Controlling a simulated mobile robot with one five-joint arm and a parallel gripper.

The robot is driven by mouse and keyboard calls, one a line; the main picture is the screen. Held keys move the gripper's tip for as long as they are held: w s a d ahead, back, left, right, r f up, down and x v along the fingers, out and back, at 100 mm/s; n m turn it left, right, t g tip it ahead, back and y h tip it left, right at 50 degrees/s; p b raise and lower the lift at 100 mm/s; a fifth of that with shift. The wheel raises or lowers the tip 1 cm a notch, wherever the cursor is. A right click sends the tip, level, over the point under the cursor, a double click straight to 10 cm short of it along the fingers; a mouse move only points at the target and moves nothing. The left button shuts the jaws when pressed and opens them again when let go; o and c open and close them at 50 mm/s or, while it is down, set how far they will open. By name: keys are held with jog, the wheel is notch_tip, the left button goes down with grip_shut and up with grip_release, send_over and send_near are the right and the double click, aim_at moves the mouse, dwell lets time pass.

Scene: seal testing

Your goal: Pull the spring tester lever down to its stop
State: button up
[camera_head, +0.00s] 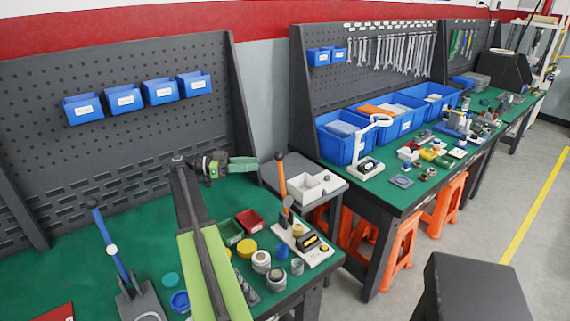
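Two hand levers stand on the green bench. An orange lever (282,183) with a black tip stands nearly upright on a white base (310,252) at the bench's right edge. A blue lever (111,243) with a dark knob leans up and left from a dark grey base (140,304) at the front left. I cannot tell from any label which one is the spring tester. My gripper (257,162) points right, above the bench, with its tip close to the top of the orange lever in the picture. Contact and finger opening cannot be made out.
Red (250,220) and green (229,232) trays, a yellow disc (246,248) and several metal cylinders stand left of the white base. A dark block (468,289) stands at the lower right.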

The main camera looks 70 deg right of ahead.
jog(key=x, duration=1.3)
jog(key=shift+s, duration=0.15)
grip_shut()
jog(key=shift+d+r, duration=0.15)
jog(key=shift+d, duration=0.05)
dwell(0.5)
